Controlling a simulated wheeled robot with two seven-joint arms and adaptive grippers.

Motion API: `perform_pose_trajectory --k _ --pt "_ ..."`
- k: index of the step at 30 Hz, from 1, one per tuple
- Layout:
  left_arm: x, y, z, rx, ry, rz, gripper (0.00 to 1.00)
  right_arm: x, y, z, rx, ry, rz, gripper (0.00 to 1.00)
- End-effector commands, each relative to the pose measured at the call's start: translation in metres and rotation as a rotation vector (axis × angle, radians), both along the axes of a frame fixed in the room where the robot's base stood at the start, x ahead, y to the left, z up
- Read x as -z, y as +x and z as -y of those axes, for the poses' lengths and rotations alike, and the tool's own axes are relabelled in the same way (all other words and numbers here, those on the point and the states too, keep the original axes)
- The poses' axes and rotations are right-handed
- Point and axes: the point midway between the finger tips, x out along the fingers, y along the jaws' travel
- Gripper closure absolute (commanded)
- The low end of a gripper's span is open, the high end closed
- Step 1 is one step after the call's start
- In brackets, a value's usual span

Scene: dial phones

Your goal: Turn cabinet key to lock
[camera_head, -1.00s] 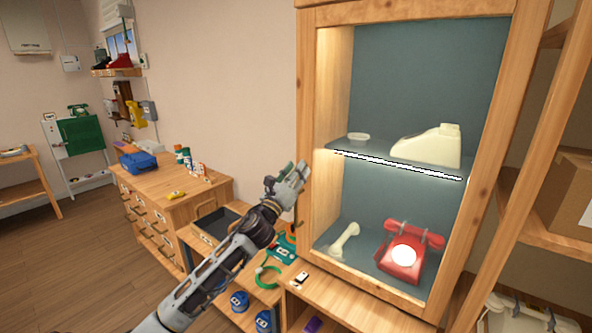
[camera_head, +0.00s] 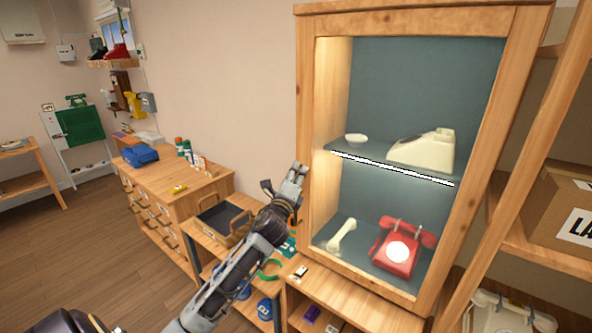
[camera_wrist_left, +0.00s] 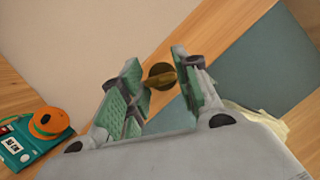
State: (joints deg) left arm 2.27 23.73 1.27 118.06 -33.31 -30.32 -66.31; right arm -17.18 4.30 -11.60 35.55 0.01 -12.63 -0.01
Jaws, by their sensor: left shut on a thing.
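The display cabinet (camera_head: 407,19) has a light wooden frame and a teal back. My left gripper (camera_head: 299,172) is at the cabinet's left frame post, about halfway up. In the left wrist view, a small brass key (camera_wrist_left: 163,80) with a dark round base sits on the wooden frame (camera_wrist_left: 205,55). The green-padded fingers of my left gripper (camera_wrist_left: 160,86) are on either side of the key and shut on it. The key is hidden in the head view, and its exact angle is hard to tell. My right gripper is not in view.
The cabinet holds a cream phone (camera_head: 425,152), a red phone (camera_head: 398,248) and a pale handset (camera_head: 341,235). A teal device with an orange reel (camera_wrist_left: 45,122) is near the wrist. Open floor lies at lower left.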

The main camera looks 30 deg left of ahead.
Motion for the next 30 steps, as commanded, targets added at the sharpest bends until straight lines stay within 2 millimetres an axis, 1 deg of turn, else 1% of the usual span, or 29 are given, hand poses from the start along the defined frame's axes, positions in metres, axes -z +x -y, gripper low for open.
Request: perform_pose_trajectory --k 1,9,15,24,30 --pt "-0.004 0.0 0.0 -0.002 -0.03 -0.003 0.92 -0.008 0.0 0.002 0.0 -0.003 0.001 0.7" --pt "-0.004 0.0 0.0 -0.002 -0.196 -0.017 0.92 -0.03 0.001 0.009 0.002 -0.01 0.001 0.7" --pt "-0.004 0.0 0.0 -0.002 -0.316 -0.027 0.92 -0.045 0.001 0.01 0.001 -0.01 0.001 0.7" --pt "-0.003 0.0 -0.001 -0.002 -0.457 -0.038 0.92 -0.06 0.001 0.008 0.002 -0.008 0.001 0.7" --pt "-0.002 0.0 0.0 -0.002 -0.51 -0.042 0.92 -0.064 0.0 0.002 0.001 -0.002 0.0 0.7"
